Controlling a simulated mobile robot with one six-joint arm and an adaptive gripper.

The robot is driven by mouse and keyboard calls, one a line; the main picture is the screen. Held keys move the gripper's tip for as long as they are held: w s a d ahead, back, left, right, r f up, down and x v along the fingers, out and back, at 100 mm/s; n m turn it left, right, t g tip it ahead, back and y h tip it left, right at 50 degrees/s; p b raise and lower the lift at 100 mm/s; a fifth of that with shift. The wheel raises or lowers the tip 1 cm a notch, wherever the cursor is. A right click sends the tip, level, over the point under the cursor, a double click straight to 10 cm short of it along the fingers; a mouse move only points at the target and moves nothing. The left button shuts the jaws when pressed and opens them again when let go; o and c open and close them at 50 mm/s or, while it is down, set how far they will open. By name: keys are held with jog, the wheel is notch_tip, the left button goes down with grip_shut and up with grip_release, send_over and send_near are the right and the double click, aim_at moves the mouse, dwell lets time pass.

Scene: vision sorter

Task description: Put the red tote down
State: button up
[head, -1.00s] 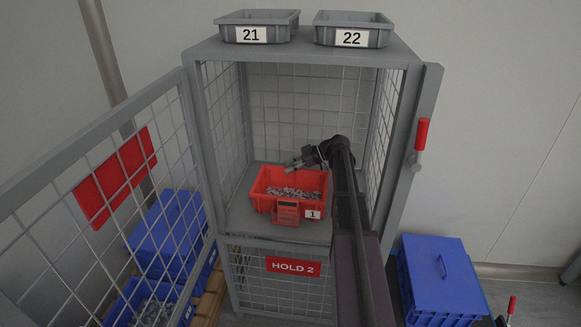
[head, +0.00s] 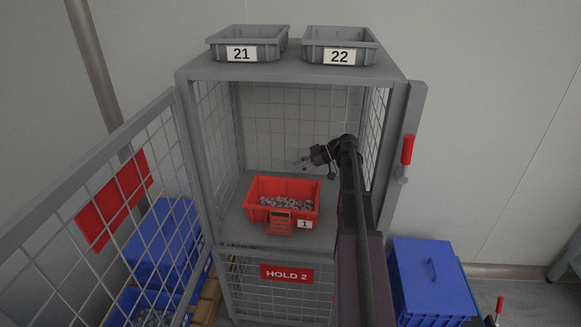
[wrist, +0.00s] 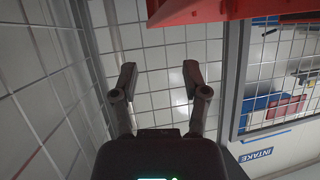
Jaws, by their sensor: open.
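The red tote (head: 259,189), labelled 1 and holding many small grey metal parts, rests upright on the shelf (head: 234,226) inside the open mesh cage. My gripper (head: 301,164) is open and empty, above and behind the tote's right side in the head view. In the wrist view my gripper (wrist: 160,80) has its two fingers spread with nothing between them. The red tote (wrist: 200,12) crosses the top of that view, apart from the fingertips.
The mesh door (head: 130,190) stands open at left. Grey bins 21 (head: 262,50) and 22 (head: 318,40) sit on the cage top. A lidded blue tote (head: 430,275) stands at lower right. Mesh walls close in around my arm inside the cage.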

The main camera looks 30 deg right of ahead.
jog(key=shift+s+d+r, duration=0.2)
jog(key=shift+d, duration=0.25)
dwell(1.2)
